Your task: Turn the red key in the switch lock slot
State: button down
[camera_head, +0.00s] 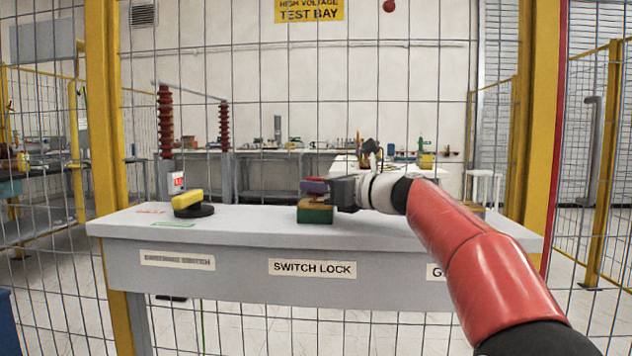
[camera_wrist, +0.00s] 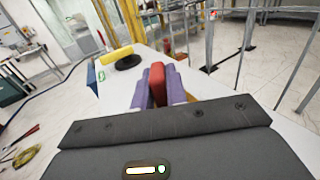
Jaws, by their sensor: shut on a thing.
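The red key (camera_wrist: 157,84) stands between the two purple fingers of my gripper (camera_wrist: 157,92) in the wrist view. The fingers are shut on it, one on each side. In the head view my gripper (camera_head: 314,187) reaches in from the right, just above a small block, the switch lock (camera_head: 315,214), yellow on top and green in front. The block sits on the grey bench above the SWITCH LOCK label (camera_head: 312,268). The key's lower end and the slot are hidden, so I cannot tell how far it is in or how it is turned.
A yellow handle (camera_head: 187,199) on a black round base stands to the left on the grey bench (camera_head: 250,222). Bench top between it and the lock is clear. Wire mesh and yellow posts (camera_head: 108,120) surround the bench. My red arm covers the bench's right part.

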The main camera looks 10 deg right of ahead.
jog(key=shift+r+n+g+y+p, duration=0.1)
jog(key=shift+n+g+y+p, duration=1.7)
jog(key=shift+g+p, duration=1)
jog(key=shift+p, duration=0.5)
jog(key=shift+n+g+y, duration=0.4)
jog(key=shift+n+g, duration=0.2)
jog(key=shift+n, duration=0.2)
jog(key=c, duration=1.3)
grip_release()
